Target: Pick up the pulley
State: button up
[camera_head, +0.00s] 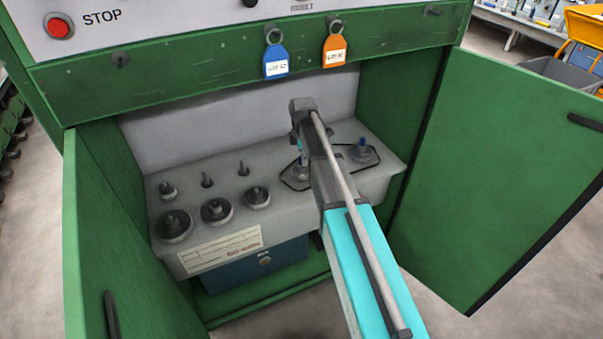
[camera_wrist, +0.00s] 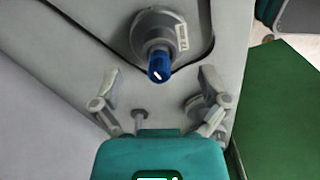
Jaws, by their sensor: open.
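In the wrist view a grey round pulley (camera_wrist: 150,32) with a blue-tipped centre post (camera_wrist: 160,68) and a pale label stands on the grey shelf, inside a dark outline. My gripper (camera_wrist: 160,98) is open and empty, its two fingers spread, with the pulley beyond the fingertips and apart from them. My fingers are mostly hidden in the head view.
Several dark wheels (camera_head: 217,210) and bare posts (camera_head: 207,180) fill the left of the shelf (camera_head: 240,178). Open green doors (camera_head: 490,180) flank the cabinet. A blue tag (camera_head: 276,62) and an orange tag (camera_head: 335,47) hang above. A thin peg (camera_wrist: 140,120) stands between my fingers in the wrist view.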

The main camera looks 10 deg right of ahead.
aim_at(301, 169)
jog(key=shift+f+b, duration=2.05)
jog(key=shift+f, duration=0.2)
grip_shut()
